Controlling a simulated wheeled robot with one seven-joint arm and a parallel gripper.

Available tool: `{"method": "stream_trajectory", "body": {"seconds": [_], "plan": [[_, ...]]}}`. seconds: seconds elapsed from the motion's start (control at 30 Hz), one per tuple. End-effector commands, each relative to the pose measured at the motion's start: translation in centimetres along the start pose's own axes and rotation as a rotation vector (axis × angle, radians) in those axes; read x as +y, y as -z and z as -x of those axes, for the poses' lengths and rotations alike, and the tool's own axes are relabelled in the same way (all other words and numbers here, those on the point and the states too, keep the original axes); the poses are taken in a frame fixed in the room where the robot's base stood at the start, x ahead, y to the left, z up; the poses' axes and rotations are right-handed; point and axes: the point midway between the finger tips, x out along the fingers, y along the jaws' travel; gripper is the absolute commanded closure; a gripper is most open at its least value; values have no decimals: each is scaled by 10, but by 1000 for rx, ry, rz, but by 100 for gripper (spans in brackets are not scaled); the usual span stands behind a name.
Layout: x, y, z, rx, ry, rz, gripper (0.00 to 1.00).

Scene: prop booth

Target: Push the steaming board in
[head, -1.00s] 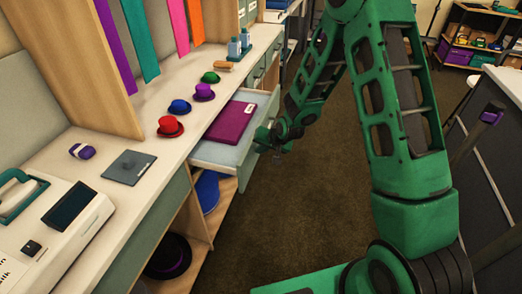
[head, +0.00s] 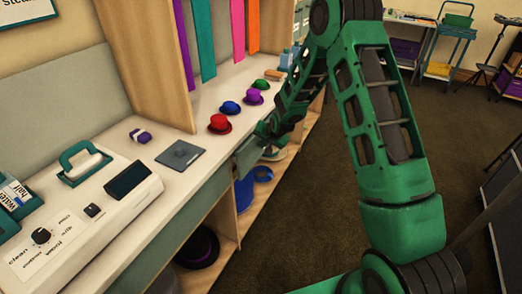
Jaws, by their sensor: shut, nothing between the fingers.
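The steaming board (head: 248,153) shows only as a short grey-green front end at the counter's edge, right of the red hat. It sticks out a little from the counter front; its top and the magenta slab seen on it earlier are hidden. My gripper (head: 264,134) is at this front end, close against it. The fingers are small and dark there, shut and empty. Whether they touch the front cannot be told exactly.
On the counter (head: 120,180) stand a red hat (head: 220,124), blue, purple and green hats, a grey plate (head: 180,154) and a white control box (head: 85,225). Open shelves below hold a dark hat (head: 198,248) and blue things.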

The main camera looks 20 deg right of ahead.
Motion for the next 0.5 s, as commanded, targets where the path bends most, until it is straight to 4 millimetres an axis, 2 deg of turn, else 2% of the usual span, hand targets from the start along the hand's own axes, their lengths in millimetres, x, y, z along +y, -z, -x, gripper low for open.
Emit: {"method": "stream_trajectory", "body": {"seconds": [0.5], "plan": [[-19,-3,-8,2,2,-2,100]]}}
